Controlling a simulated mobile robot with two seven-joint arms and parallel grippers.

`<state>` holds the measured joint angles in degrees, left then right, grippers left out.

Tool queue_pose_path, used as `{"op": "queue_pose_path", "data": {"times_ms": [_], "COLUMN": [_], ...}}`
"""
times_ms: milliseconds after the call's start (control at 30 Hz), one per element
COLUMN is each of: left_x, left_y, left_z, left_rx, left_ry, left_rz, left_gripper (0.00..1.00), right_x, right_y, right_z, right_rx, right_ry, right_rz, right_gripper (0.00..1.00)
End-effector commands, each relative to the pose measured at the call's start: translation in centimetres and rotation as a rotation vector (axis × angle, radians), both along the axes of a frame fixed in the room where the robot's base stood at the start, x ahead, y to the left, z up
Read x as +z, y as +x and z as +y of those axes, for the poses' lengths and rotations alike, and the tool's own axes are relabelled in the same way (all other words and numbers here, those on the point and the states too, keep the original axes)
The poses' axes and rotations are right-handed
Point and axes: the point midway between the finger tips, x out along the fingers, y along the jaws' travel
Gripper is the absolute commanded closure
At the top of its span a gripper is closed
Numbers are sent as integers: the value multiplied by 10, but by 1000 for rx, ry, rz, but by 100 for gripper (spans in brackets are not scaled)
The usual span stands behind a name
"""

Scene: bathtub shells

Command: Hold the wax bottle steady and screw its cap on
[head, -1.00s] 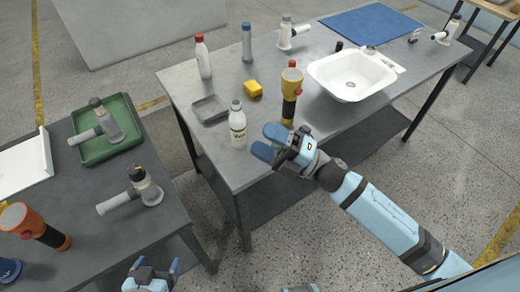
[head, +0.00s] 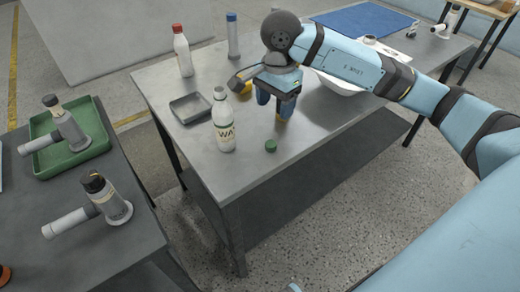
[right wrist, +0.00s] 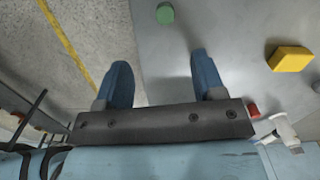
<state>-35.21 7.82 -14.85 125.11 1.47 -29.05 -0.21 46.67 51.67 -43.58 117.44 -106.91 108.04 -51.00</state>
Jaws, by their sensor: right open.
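The wax bottle (head: 226,128), white with a dark-lettered label, stands upright near the front edge of the middle table. Its neck is bare. The green cap (head: 270,145) lies on the table to the right of the bottle, apart from it. My right gripper (head: 275,106) points down over the table, behind the cap and to the right of the bottle. It is open and empty. In the right wrist view the cap (right wrist: 165,14) lies ahead of the two spread blue fingers (right wrist: 163,75). My left gripper is out of view.
A grey tray (head: 190,107) lies behind the bottle, with a red-capped bottle (head: 182,52) farther back. A yellow sponge (right wrist: 290,59) shows in the right wrist view. My right arm partly covers the white basin (head: 340,85). The left table holds a green tray (head: 92,126).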

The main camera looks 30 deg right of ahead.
Motion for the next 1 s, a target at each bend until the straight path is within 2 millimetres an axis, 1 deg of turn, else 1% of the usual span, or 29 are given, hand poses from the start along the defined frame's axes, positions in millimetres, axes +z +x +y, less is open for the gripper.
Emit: {"op": "queue_pose_path", "data": {"times_ms": [33,100,367,467,567,700,800,900,1000], "left_x": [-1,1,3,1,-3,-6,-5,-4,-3], "left_y": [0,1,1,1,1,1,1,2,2], "left_z": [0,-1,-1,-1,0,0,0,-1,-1], "left_rx": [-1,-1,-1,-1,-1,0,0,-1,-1], "left_ry": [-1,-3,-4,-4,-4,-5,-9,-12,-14], "left_rz": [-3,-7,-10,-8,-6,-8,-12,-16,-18], "left_gripper": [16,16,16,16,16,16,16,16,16], "right_x": [1,2,3,-1,-15,-45,-63,-76,-82], "right_y": [1,2,2,2,1,1,1,2,2], "right_z": [-5,-9,-9,-9,-9,-8,-8,-8,-8], "right_rx": [0,-1,-1,-1,-1,0,-1,-1,0], "right_ry": [-25,-42,-44,-43,-43,-42,-42,-40,-41], "right_rz": [-8,-12,-11,-10,-6,-6,-7,-8,-10], "right_gripper": [37,37,37,37,37,37,37,37,37]}}
